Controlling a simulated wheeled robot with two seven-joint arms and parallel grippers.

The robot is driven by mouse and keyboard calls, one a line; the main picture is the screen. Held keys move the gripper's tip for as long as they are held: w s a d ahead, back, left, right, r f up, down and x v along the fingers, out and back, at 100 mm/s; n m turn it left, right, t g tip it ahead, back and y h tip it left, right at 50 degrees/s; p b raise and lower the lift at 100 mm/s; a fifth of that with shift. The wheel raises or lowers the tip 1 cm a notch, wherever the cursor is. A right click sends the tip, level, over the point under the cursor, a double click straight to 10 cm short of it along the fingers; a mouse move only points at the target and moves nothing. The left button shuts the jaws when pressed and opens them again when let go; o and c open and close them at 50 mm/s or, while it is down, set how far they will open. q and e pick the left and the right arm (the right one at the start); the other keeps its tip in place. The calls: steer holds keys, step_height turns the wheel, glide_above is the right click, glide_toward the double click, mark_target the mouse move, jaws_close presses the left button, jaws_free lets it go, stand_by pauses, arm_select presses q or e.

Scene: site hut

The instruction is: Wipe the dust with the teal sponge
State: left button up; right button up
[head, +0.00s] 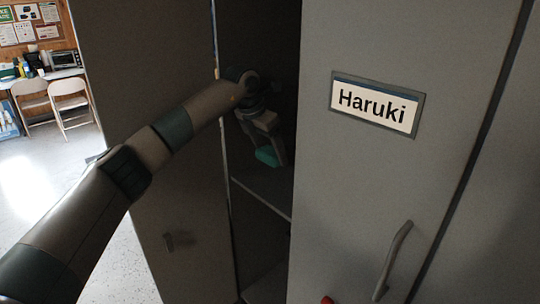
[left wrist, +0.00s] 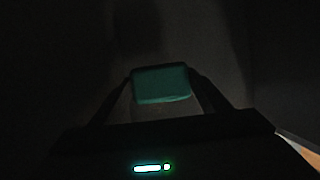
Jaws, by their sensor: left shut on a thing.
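The teal sponge (head: 267,156) is inside the dark locker in the head view, a little above a shelf (head: 262,190); I cannot tell whether it touches anything below. My left gripper (head: 272,147) is shut on it, reaching in from the left past the open door. In the left wrist view the sponge (left wrist: 161,84) sits between the two fingers of my left gripper (left wrist: 163,92). A faint paler patch shows just below the sponge there, too dark to identify. I cannot make out the dust in either view. My right gripper is not in view.
The open locker door (head: 150,130) stands to the left of the opening. A closed door with a "Haruki" nameplate (head: 376,105) and a handle (head: 393,262) borders it on the right. Folding chairs (head: 70,103) and a table stand far back left.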

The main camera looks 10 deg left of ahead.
arm_select(q)
steer(key=shift+r, duration=0.4)
steer(key=shift+r+p, duration=0.85)
steer(key=shift+r, duration=0.7)
steer(key=shift+w+f, duration=0.1)
